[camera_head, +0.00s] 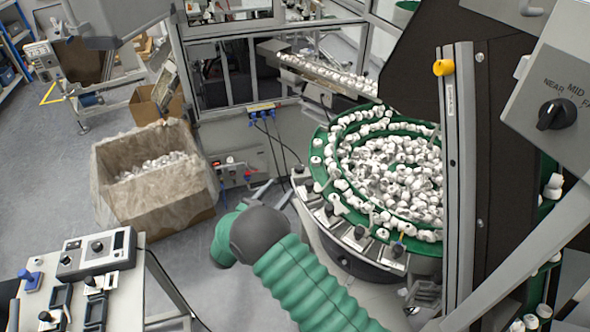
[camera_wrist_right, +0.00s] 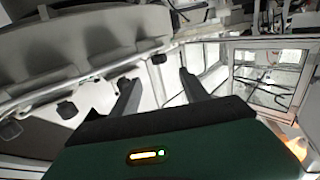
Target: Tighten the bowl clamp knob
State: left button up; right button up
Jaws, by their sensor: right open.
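The bowl (camera_head: 318,150) is a round green feeder full of white caps, at the right of the head view. Several dark clamp knobs sit along its near rim, one at the left end (camera_head: 299,169) and another farther along (camera_head: 328,210). My right gripper (camera_head: 276,190) is open and empty, just left of the rim and apart from the knobs. In the right wrist view, its two fingers (camera_wrist_right: 160,92) are spread with nothing between them. The grey bowl underside (camera_wrist_right: 90,35) and dark knobs (camera_wrist_right: 67,110) are left of the fingers. I cannot tell which knob is meant. My left gripper is out of view.
A lined carton (camera_head: 150,195) of white caps stands on the floor at left. A control table (camera_head: 130,290) is at lower left. Cables hang behind my gripper.

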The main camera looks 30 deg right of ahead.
aim_at(296, 169)
jog(key=p+x, duration=0.1)
jog(key=x, duration=0.9)
jog(key=shift+w+d+p, duration=0.1)
jog(key=shift+d+p, duration=0.1)
jog(key=shift+p, duration=0.2)
grip_shut()
jog(key=g+b, duration=0.1)
jog(key=b, duration=0.1)
jog(key=m+b, duration=0.1)
jog(key=b, duration=0.1)
jog(key=shift+w+a+f+g+h, duration=0.1)
jog(key=shift+w+f+g+h, duration=0.05)
jog(key=shift+f+g+h, duration=0.2)
jog(key=shift+r+m+b, duration=0.2)
jog(key=shift+m+b, duration=0.1)
jog(key=shift+b, duration=0.1)
jog(key=shift+r+g, duration=0.2)
jog(key=shift+g, duration=0.15)
